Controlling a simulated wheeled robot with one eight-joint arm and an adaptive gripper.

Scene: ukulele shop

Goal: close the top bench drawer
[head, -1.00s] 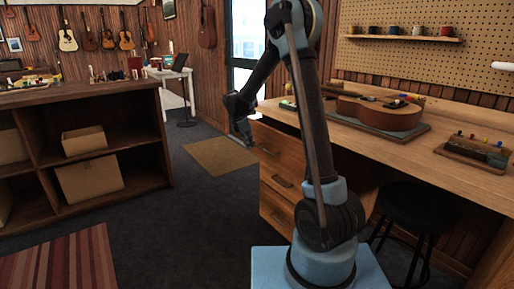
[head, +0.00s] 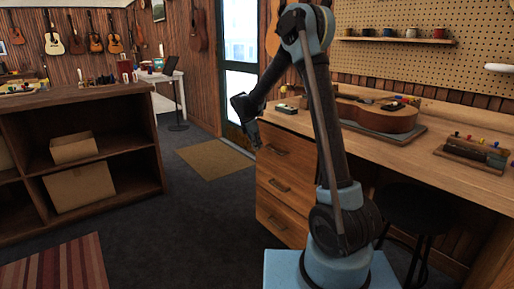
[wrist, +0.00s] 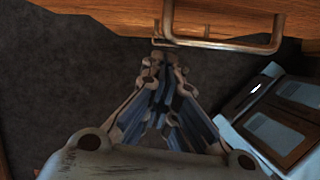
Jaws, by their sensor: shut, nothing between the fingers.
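The top bench drawer (head: 287,150) is the uppermost wooden front under the left end of the workbench. In the head view its face looks about flush with the drawers below. My gripper (head: 254,143) is at the left edge of that front, at about its height. In the wrist view my gripper (wrist: 166,65) has its fingertips together and empty. They lie just below the bent metal handle (wrist: 225,45) on a wooden front (wrist: 110,12). I cannot tell whether they touch the wood. A narrow remaining gap at the drawer would be hidden.
The workbench top (head: 350,140) carries a guitar body (head: 375,115) and a tool block (head: 470,150). A black stool (head: 415,210) stands under the bench at right. A shelf unit (head: 80,100) stands at left. The floor between is clear, with a tan mat (head: 215,160).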

